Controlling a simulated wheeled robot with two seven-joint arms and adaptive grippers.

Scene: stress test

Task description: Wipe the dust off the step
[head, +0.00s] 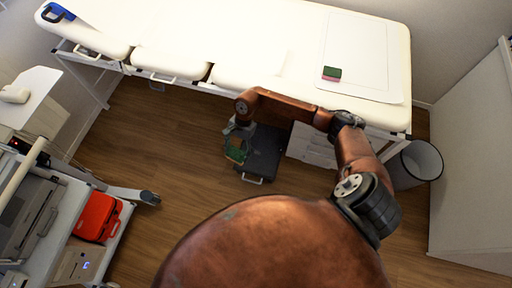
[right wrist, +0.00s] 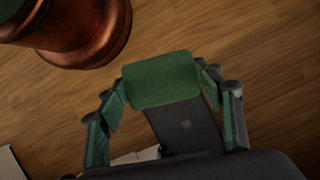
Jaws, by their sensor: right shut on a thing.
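The dark grey step (head: 265,152) stands on the floor beside the couch, with a pale handle on its near side. My right gripper (head: 237,148) is over the left edge of the step, shut on a green pad. In the right wrist view the green pad (right wrist: 160,80) sits between the two fingers of the gripper (right wrist: 165,100). Part of the dark step (right wrist: 183,128) shows below the pad, with a small pale mark on it. I cannot tell whether the pad touches the step. My arm hides part of the step's far side. My left gripper is not in view.
A cream couch (head: 270,45) runs along the back, with a green and red block (head: 332,73) on it. A bin (head: 416,163) stands at right. A trolley with a red case (head: 97,216) is at left. Wooden floor (head: 185,200) is clear left of the step.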

